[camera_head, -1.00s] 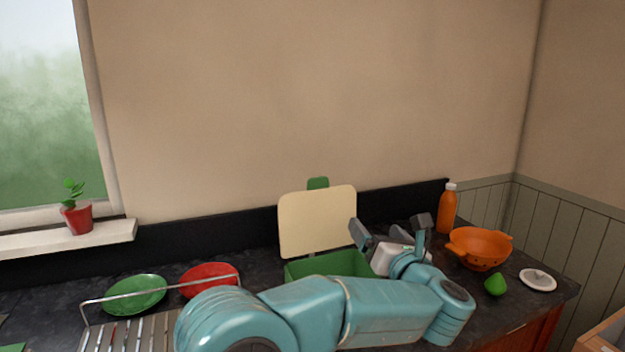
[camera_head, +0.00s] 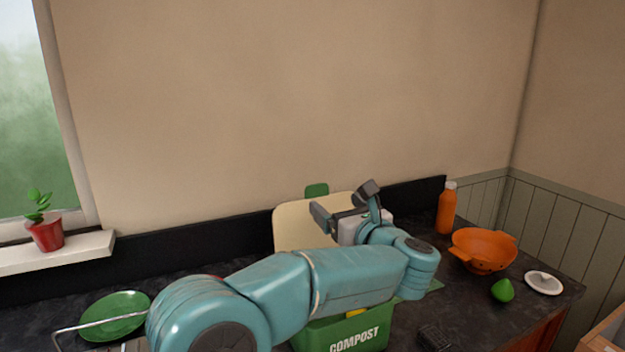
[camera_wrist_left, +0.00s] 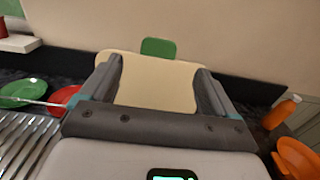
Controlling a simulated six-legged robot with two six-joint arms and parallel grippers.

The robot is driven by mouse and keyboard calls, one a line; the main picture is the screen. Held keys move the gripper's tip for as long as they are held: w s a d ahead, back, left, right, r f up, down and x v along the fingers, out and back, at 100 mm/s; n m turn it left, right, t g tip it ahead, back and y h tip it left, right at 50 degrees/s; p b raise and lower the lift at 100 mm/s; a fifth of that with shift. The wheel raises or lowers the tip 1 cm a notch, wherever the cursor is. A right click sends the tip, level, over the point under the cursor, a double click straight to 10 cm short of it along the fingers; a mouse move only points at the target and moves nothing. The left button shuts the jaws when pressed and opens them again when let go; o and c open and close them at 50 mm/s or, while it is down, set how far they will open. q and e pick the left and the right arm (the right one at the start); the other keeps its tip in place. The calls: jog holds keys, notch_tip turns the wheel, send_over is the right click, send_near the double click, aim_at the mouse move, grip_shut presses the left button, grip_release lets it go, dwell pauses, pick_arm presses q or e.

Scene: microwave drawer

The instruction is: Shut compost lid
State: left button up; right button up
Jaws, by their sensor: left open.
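The green compost bin (camera_head: 345,335) stands on the dark counter, partly hidden behind my left arm. Its cream lid (camera_head: 298,222) stands raised at the back of the bin, with a green tab (camera_head: 317,190) at its top edge. My left gripper (camera_head: 345,200) is open and empty, in front of the lid's upper right part in the head view. In the left wrist view the cream lid (camera_wrist_left: 155,82) shows between the spread fingers, with the green tab (camera_wrist_left: 158,48) above it. I cannot tell whether the fingers touch the lid. My right gripper is not in view.
An orange colander (camera_head: 482,250), an orange bottle (camera_head: 447,208), a green pear-like item (camera_head: 502,291) and a white dish (camera_head: 543,283) are at right. A green plate (camera_head: 115,316) lies at left. A potted plant (camera_head: 45,232) stands on the sill.

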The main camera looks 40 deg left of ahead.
aim_at(318, 189)
pick_arm(q)
jog(key=p+x, duration=0.4)
jog(key=x, duration=0.8)
jog(key=shift+a+p, duration=0.15)
jog(key=shift+p, duration=0.15)
